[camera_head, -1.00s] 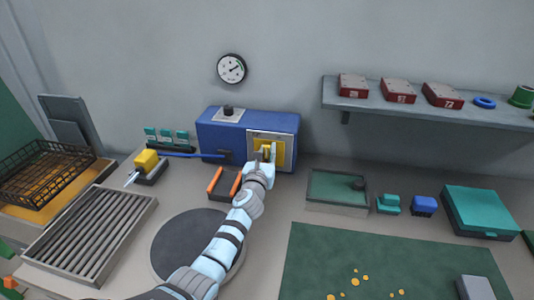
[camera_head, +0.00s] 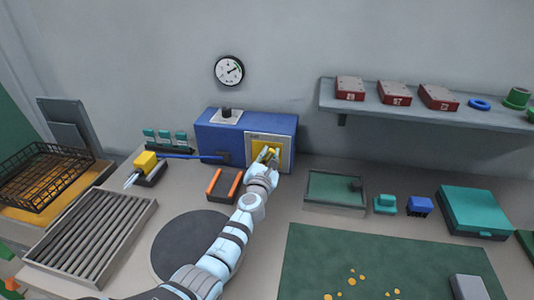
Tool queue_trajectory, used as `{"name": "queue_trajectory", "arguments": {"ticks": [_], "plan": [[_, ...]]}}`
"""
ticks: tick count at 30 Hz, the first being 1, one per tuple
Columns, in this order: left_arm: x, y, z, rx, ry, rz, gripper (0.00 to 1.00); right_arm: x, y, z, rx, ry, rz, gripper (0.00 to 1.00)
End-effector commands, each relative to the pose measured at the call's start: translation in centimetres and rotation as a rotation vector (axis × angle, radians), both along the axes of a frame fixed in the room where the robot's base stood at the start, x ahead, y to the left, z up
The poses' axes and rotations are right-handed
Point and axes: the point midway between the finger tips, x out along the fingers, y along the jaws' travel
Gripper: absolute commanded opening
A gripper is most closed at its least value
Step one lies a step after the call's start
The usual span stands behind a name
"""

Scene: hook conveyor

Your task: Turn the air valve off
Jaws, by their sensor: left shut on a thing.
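The air valve is on the front of a blue box (camera_head: 206,138) at the back of the bench. Its pale square plate (camera_head: 287,158) has a yellow panel (camera_head: 258,146) in the middle. My left gripper (camera_head: 267,154) is at this panel, shut on the valve handle, which is mostly hidden by the fingers. The exact angle of the handle is hard to read. A round gauge (camera_head: 229,71) hangs on the wall above the box. My right gripper is not in view.
A dark knob (camera_head: 227,112) sits on top of the box. An orange-edged holder (camera_head: 224,185) lies in front of it, close to my left arm. A green tray (camera_head: 335,190) stands to the right. A shelf (camera_head: 430,113) juts out at upper right.

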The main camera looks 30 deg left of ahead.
Motion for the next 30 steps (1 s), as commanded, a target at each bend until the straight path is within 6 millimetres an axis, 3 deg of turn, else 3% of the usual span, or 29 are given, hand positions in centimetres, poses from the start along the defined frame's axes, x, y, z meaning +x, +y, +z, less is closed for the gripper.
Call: {"name": "queue_trajectory", "arguments": {"ticks": [30], "plan": [[0.3,-1.3,-2.0,0.882,0.232,-0.004,0.00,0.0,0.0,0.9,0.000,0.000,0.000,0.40]]}}
